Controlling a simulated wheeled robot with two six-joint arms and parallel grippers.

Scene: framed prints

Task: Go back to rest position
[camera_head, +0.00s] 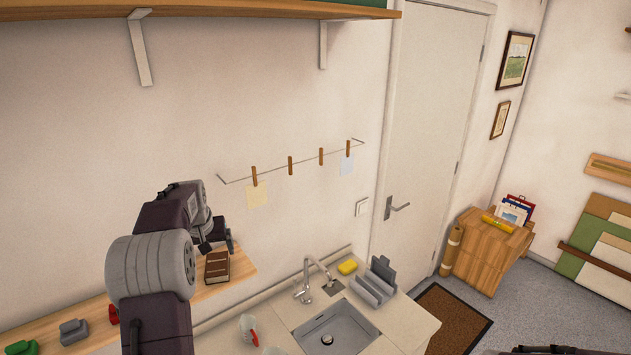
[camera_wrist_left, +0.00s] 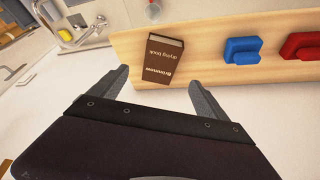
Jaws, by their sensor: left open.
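My left gripper (camera_head: 219,238) is at the end of the arm coming in from the left, near the wall above a wooden shelf. In the left wrist view, my left gripper (camera_wrist_left: 157,88) has its fingers spread apart with nothing between them. The same book shows in the head view (camera_head: 217,267) just below the gripper. My right gripper is not in view.
The wooden shelf (camera_head: 45,340) carries grey and red blocks (camera_head: 73,331); the wrist view shows a blue block (camera_wrist_left: 243,50) and a red block (camera_wrist_left: 302,45). A sink (camera_head: 337,330) with a faucet is at right. An upper shelf (camera_head: 230,9) runs overhead.

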